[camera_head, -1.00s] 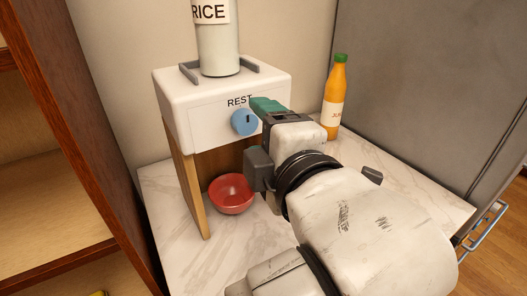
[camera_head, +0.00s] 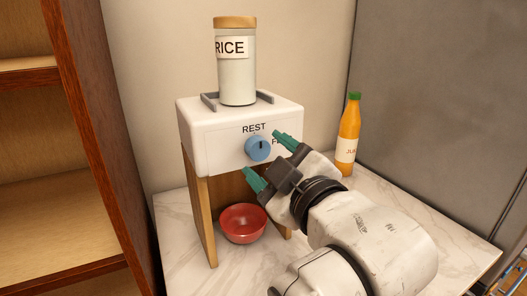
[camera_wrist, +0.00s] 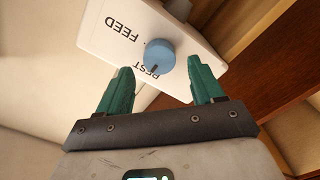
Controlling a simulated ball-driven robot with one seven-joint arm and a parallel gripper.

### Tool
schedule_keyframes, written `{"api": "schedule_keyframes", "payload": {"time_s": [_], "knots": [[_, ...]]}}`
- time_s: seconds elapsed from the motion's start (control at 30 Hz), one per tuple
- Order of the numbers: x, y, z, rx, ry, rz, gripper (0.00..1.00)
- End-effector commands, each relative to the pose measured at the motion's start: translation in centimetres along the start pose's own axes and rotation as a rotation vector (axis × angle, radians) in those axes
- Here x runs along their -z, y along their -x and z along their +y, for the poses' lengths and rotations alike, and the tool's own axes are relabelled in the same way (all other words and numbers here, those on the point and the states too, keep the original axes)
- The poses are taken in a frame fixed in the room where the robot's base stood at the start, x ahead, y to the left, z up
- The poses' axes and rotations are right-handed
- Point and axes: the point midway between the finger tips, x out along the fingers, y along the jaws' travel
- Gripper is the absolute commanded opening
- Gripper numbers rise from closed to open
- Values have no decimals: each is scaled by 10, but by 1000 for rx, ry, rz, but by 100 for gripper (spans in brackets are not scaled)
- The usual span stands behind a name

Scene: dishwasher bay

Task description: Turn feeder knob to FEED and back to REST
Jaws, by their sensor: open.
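The blue feeder knob (camera_head: 258,149) sits on the front of the white feeder box (camera_head: 215,143). Its dark pointer mark is toward the REST label in both views.
A rice jar (camera_head: 237,78) stands on top of the feeder. A red bowl (camera_head: 242,224) sits below it on the marble counter (camera_head: 180,235). A juice bottle (camera_head: 348,135) stands at the right. A wooden shelf (camera_head: 35,150) is at the left.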

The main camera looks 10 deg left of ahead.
Motion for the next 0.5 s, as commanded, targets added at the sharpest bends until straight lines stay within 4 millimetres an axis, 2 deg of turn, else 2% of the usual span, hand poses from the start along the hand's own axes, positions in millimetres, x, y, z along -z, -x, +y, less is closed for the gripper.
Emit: {"api": "schedule_keyframes", "payload": {"time_s": [0.2,0.5], "knots": [[0,-20,0,1,1,-1,67],[0,-24,0,0,1,0,67]]}}
